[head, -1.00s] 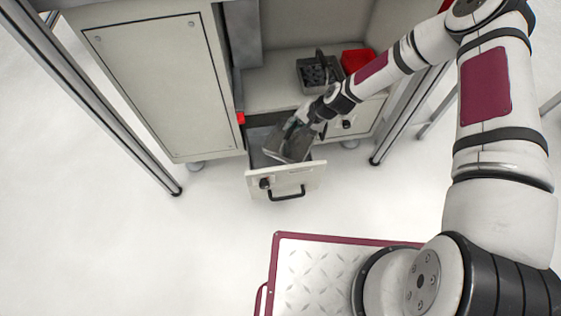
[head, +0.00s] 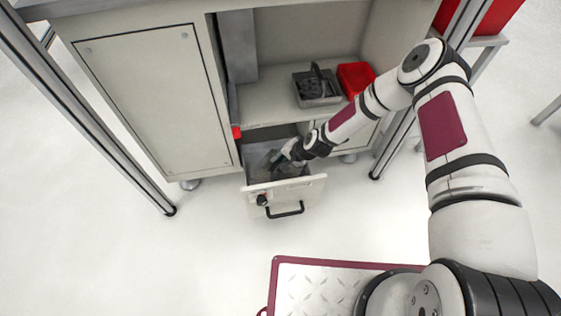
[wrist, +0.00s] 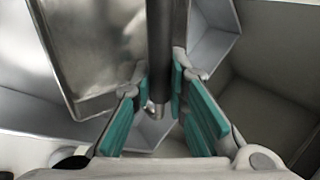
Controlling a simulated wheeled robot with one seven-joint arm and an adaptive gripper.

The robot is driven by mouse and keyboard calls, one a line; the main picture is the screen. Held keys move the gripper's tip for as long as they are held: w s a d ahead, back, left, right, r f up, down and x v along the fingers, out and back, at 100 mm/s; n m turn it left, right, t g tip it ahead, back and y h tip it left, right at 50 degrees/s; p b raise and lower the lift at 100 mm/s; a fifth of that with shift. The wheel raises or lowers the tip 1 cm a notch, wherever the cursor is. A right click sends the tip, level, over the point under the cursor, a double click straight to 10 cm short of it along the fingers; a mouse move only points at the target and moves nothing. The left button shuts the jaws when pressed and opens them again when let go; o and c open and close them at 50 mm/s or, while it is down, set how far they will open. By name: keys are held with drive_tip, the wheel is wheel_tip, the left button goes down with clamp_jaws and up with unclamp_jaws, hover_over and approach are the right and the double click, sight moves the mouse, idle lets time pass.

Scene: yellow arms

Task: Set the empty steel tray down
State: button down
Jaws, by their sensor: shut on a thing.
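The steel tray (wrist: 95,50) shows at the upper left of the wrist view, a bare metal surface with a raised rim, tilted in that picture. I cannot tell whether the tray touches the drawer floor.
The drawer has a pale front with a black handle (head: 286,210). On the cabinet shelf above are a grey bin (head: 318,88) with dark contents and a red bin (head: 355,78). A closed cabinet door (head: 150,95) stands to the left. The floor in front is clear.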

drive_tip(key=shift+f, duration=0.25)
drive_tip(key=shift+f, duration=0.2)
drive_tip(key=c, duration=1.6)
unclamp_jaws()
drive_tip(key=p+v, duration=0.4)
drive_tip(key=v, duration=0.8)
drive_tip(key=shift+r, duration=0.2)
drive_tip(key=shift+r, duration=0.1)
